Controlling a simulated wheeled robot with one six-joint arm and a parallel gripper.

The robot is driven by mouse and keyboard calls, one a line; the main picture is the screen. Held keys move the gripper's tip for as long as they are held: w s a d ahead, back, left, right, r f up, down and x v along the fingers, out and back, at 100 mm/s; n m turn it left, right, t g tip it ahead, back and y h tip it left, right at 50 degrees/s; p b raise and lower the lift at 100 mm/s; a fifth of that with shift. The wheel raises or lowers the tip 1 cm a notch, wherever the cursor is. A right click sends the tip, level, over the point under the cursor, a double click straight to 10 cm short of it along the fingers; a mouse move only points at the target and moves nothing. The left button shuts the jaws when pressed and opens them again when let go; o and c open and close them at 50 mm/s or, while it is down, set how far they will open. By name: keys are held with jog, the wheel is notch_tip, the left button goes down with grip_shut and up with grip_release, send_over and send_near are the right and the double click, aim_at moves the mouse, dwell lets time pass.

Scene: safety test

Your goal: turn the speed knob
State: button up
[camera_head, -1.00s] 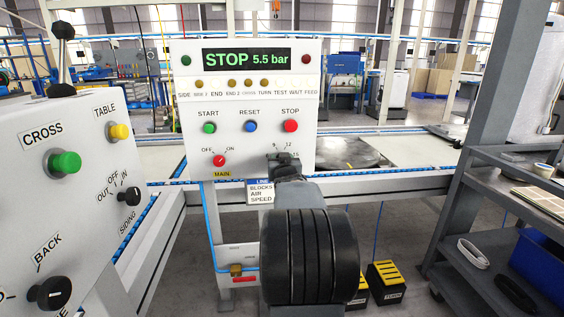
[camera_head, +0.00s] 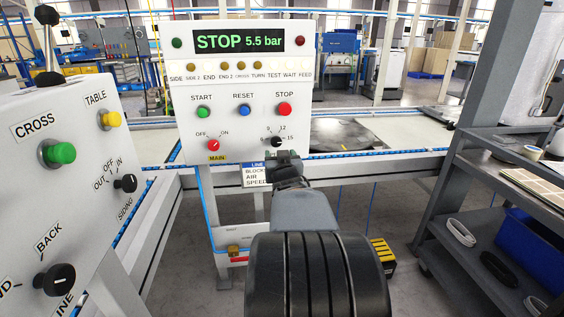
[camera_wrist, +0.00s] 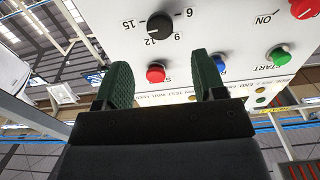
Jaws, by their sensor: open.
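The speed knob (camera_head: 276,141) is a small black dial on the white control panel (camera_head: 235,170), below the red STOP button (camera_head: 284,109). Numbers such as 9, 12 and 15 surround it. It shows larger in the wrist view (camera_wrist: 160,26), where the panel appears upside down. I cannot tell its exact pointer setting. My gripper (camera_wrist: 160,62) is open and empty, its green fingers apart. The knob lies beyond the fingertips, not between them. In the head view my gripper (camera_head: 285,158) is just below the knob.
The red MAIN switch (camera_head: 213,145) is left of the knob. The green START (camera_head: 203,112) and blue RESET (camera_head: 244,111) buttons are above. A grey side console (camera_head: 75,190) stands at left, and a dark shelf rack (camera_head: 470,190) at right.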

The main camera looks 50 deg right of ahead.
jog(key=shift+p+v, duration=0.35)
jog(key=shift+v, duration=1.9)
jog(key=shift+r, duration=0.1)
